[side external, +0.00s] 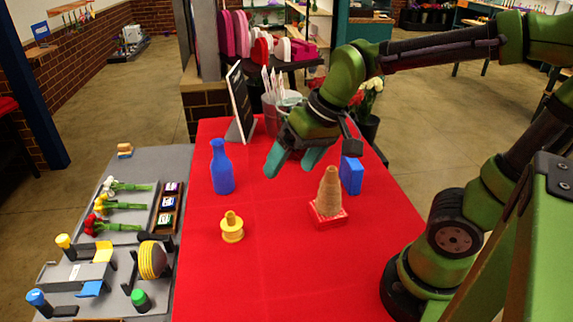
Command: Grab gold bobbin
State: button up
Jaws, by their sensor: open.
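The gold bobbin (232,228) stands upright on the red tabletop, left of the middle, with a narrow stem above a wide base. My gripper (293,163) is open and empty, above the table, up and to the right of the bobbin. Its teal fingers point down and to the left, apart from everything on the table.
A blue bottle (221,168) stands behind the bobbin. A brown twine cone (329,193) sits on a red base to the right, with a blue block (351,175) behind. A grey side table (66,227) holds flowers and tools. The red table's front (290,285) is clear.

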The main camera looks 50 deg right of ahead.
jog(key=w+a+f+m+g+h, duration=0.1)
jog(key=w+a+f+g, duration=0.15)
jog(key=w, duration=0.45)
jog(key=w+a+f+m+g+h, duration=0.1)
jog(key=w+a+f+g, duration=0.1)
jog(key=w+f, duration=0.35)
jog(key=m, duration=0.1)
send_near(231, 224)
jog(key=f, duration=0.5)
jog(key=shift+w+d+f, duration=0.2)
jog(key=shift+w+d, duration=0.2)
jog(key=shift+a+f, duration=0.15)
jog(key=shift+f, duration=2.95)
jog(key=c, duration=1)
jog(key=shift+c, duration=0.2)
jog(key=shift+r, duration=0.15)
